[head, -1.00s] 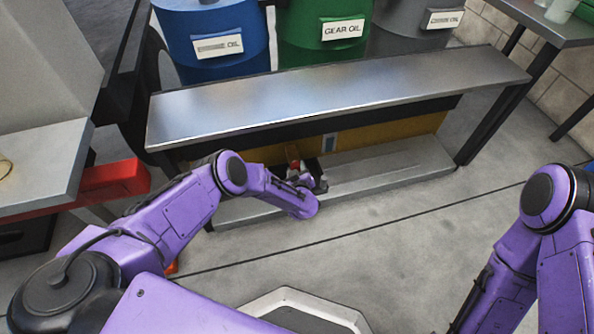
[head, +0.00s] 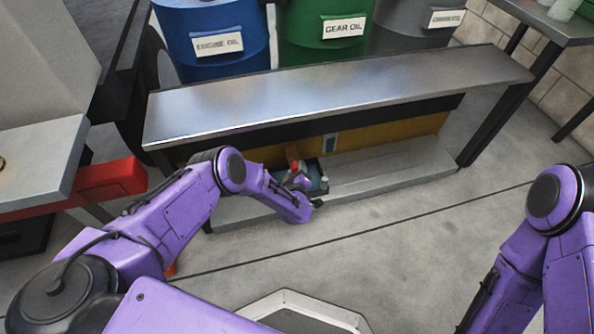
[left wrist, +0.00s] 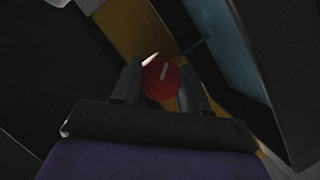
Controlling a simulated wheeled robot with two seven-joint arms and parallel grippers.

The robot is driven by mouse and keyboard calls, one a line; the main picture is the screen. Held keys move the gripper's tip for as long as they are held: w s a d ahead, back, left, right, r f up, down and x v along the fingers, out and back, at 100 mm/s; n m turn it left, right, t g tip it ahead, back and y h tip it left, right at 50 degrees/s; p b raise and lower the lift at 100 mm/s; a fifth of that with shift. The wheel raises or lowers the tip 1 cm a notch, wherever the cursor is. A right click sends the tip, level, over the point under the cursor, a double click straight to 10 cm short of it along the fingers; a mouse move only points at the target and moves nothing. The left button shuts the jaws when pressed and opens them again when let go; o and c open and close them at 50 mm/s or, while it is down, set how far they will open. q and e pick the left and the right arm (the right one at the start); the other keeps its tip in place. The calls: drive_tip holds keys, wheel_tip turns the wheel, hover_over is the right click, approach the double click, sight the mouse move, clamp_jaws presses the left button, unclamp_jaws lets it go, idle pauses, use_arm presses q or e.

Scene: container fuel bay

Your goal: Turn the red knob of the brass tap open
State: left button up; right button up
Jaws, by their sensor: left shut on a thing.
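The red knob (left wrist: 161,80) shows in the left wrist view between the two dark fingers of my left gripper (left wrist: 163,85). The fingers are closed on its two sides. In the head view my left gripper (head: 300,180) reaches in under the front of the metal bench, with a small bit of red (head: 294,167) beside it. The brass tap's body is mostly hidden behind my gripper and in the shade. My right arm stands at the right of the head view, but its gripper is out of the picture.
A steel bench top (head: 330,90) overhangs the place where my left gripper is. A low grey shelf (head: 385,172) runs below it. Blue (head: 212,40), green (head: 322,30) and grey drums stand behind. A red beam (head: 112,180) lies left of my left arm. The floor in front is open.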

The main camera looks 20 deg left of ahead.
use_arm(q)
drive_tip(key=o, duration=1.1)
drive_tip(key=shift+c, duration=0.2)
use_arm(e)
drive_tip(key=shift+r, duration=0.1)
use_arm(q)
drive_tip(key=p+v, duration=0.2)
drive_tip(key=shift+s+d+r, duration=0.15)
drive_tip(key=shift+s+r, duration=0.15)
drive_tip(key=shift+r, duration=0.05)
drive_tip(key=p+v, duration=0.3)
drive_tip(key=v, duration=0.4)
drive_tip(key=shift+s+f, duration=0.2)
drive_tip(key=shift+s, duration=0.25)
use_arm(e)
drive_tip(key=shift+m+t+h, duration=0.5)
drive_tip(key=shift+t, duration=0.1)
drive_tip(key=r, duration=0.1)
drive_tip(key=w+r, duration=0.1)
drive_tip(key=r, duration=0.3)
drive_tip(key=shift+w+d, duration=0.2)
drive_tip(key=shift+d, duration=0.1)
